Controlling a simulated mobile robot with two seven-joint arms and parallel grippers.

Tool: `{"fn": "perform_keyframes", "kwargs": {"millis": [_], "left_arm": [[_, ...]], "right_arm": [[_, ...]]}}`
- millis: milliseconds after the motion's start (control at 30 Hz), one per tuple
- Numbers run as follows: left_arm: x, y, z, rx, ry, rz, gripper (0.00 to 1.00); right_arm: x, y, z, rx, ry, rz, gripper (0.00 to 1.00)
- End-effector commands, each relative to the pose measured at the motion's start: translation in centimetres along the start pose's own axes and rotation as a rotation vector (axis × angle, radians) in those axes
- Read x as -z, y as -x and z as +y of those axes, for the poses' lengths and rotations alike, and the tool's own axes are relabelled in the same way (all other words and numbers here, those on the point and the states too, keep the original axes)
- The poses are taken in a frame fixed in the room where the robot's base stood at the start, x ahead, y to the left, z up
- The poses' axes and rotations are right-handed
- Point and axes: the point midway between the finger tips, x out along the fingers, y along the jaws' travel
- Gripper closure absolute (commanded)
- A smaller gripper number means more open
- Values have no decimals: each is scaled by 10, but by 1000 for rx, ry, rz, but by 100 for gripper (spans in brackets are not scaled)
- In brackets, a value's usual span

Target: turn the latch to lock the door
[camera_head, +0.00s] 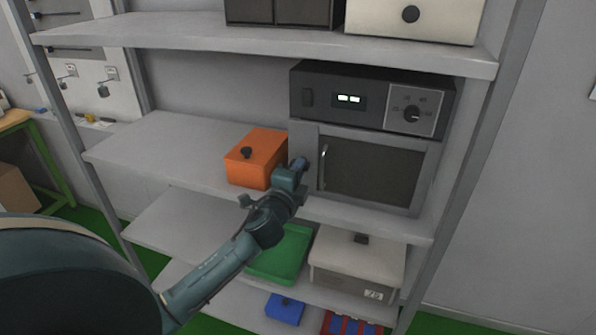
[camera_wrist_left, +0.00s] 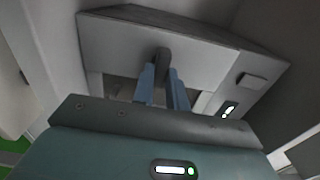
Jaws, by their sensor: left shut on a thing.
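The grey testing device (camera_head: 306,130) stands on the middle shelf, with a dark-windowed door (camera_head: 372,172) that looks closed and a vertical handle (camera_head: 324,166) at the door's left side. My left gripper (camera_head: 300,164) is at the left edge of the device's front, left of the handle. In the left wrist view, my left gripper's blue fingers (camera_wrist_left: 163,88) are closed around a small dark latch (camera_wrist_left: 163,58). In the head view my gripper hides the latch, so I cannot tell its angle there. My right gripper is out of view.
An orange box (camera_head: 256,158) sits close to the left of my gripper. A green tray (camera_head: 282,256) and a white lidded box (camera_head: 356,262) are on the shelf below. The shelf above (camera_head: 250,42) overhangs the device. The middle shelf is bare farther left.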

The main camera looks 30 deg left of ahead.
Motion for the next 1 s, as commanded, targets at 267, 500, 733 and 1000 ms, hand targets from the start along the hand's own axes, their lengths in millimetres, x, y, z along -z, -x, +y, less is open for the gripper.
{"fn": "perform_keyframes", "kwargs": {"millis": [267, 500, 733, 1000], "left_arm": [[0, 0, 0, 0, -2, -1, 70], [0, 0, 0, 0, 0, 0, 64], [0, 12, 2, -1, 0, 1, 64], [0, 70, 3, -2, 0, 1, 64]], "right_arm": [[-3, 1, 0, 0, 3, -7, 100], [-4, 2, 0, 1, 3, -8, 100], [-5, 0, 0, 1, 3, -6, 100], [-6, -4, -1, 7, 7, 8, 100]]}}
